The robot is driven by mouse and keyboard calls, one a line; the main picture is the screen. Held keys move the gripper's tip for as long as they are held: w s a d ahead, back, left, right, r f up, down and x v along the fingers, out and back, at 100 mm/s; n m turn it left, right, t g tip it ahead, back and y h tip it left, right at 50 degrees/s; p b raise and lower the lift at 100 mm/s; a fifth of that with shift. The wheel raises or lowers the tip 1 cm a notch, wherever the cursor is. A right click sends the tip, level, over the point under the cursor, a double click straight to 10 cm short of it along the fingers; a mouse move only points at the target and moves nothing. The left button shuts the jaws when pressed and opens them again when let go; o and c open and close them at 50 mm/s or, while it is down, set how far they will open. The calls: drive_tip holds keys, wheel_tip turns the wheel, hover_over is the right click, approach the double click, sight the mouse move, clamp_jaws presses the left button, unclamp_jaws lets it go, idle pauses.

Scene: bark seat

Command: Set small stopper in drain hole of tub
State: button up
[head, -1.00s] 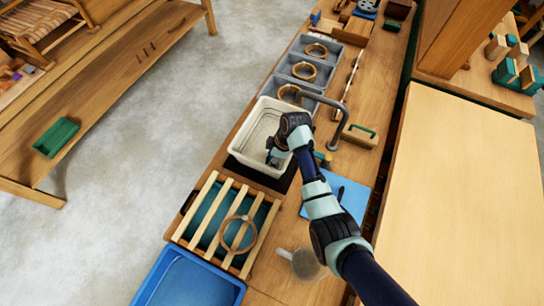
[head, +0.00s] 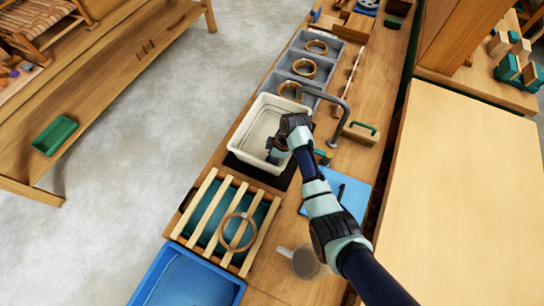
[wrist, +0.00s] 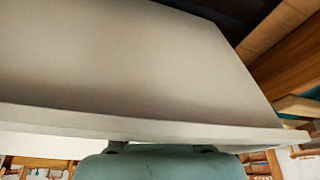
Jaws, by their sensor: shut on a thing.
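The white tub (head: 262,122) stands on the wooden bench, near the middle of the head view. My gripper (head: 272,158) points down inside the near right part of the tub. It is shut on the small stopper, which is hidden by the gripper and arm. The drain hole cannot be made out either. In the wrist view, a pale grey tub wall (wrist: 120,65) fills much of the picture, and part of my gripper shows at the bottom edge. The fingertips are hidden there.
A dark curved spout (head: 335,105) arches at the tub's right. Grey bins (head: 322,71) with wooden rings stand behind. A slatted rack (head: 205,207) with a ring and a blue basin (head: 187,285) are in front. A blue sheet (head: 350,198) and a mug (head: 304,262) lie right of the rack.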

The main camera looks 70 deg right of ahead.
drive_tip(key=shift+s+a+f, duration=0.1)
drive_tip(key=shift+f, duration=0.3)
drive_tip(key=o, duration=1.4)
drive_tip(key=shift+f, duration=0.1)
drive_tip(key=shift+c, duration=0.2)
drive_tip(key=shift+o, duration=0.5)
wheel_tip(320, 180, up, 4)
drive_tip(key=p, duration=0.3)
drive_tip(key=shift+f, duration=0.15)
wheel_tip(320, 180, up, 4)
drive_tip(key=p, duration=0.4)
